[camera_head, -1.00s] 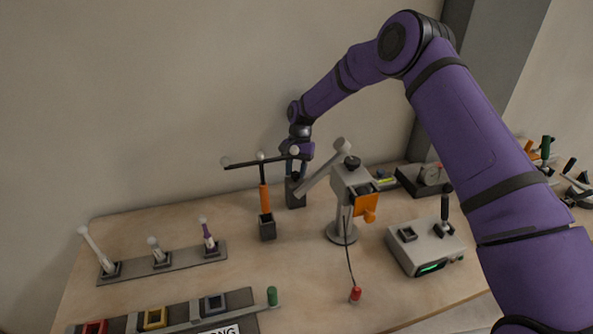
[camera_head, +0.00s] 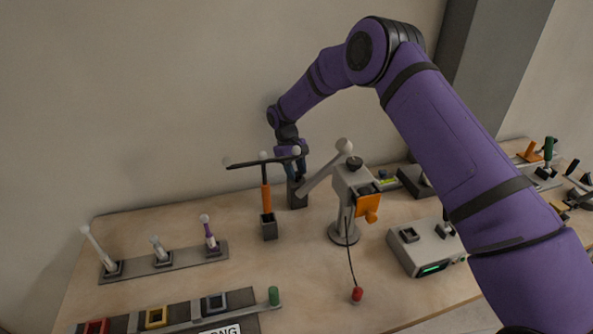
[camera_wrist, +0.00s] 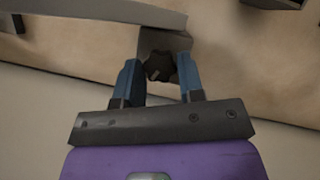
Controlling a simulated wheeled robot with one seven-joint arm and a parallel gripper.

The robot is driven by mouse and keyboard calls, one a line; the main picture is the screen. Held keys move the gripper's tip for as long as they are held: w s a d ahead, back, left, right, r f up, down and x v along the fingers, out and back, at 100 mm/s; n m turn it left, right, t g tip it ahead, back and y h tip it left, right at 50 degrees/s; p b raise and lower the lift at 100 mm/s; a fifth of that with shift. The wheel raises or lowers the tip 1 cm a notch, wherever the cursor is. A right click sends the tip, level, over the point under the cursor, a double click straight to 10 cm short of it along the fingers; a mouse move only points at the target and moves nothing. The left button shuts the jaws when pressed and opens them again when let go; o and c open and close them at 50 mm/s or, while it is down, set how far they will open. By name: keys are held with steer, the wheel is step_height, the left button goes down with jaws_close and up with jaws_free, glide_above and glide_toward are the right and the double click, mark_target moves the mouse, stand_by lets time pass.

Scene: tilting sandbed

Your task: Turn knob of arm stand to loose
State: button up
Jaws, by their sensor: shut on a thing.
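My gripper (camera_wrist: 160,64) has its two blue fingers on either side of a dark lobed knob (camera_wrist: 159,68) and is shut on it. The knob sits on a grey block (camera_wrist: 170,41), seen from above in the wrist view. In the head view my gripper (camera_head: 296,172) reaches down to the dark upright block (camera_head: 297,198) at the back of the table. There the fingers and a pale slanted bar hide most of the knob. I cannot read the knob's turn from any marking.
An orange-handled T-bar (camera_head: 266,198) stands close left. A grey box (camera_head: 425,252) is at right. The table's front middle is mostly clear.

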steer(key=shift+s+n+t+h, duration=0.1)
steer(key=shift+n+t+h, duration=0.2)
steer(key=shift+n, duration=0.8)
steer(key=shift+n+t+h, duration=0.3)
steer(key=shift+n, duration=0.8)
steer(key=o, duration=0.6)
steer(key=shift+o, duration=0.2)
steer(key=shift+a, duration=0.1)
steer(key=v, duration=1)
steer(key=shift+a+r, duration=0.15)
steer(key=shift+r, duration=0.15)
steer(key=shift+r, duration=0.1)
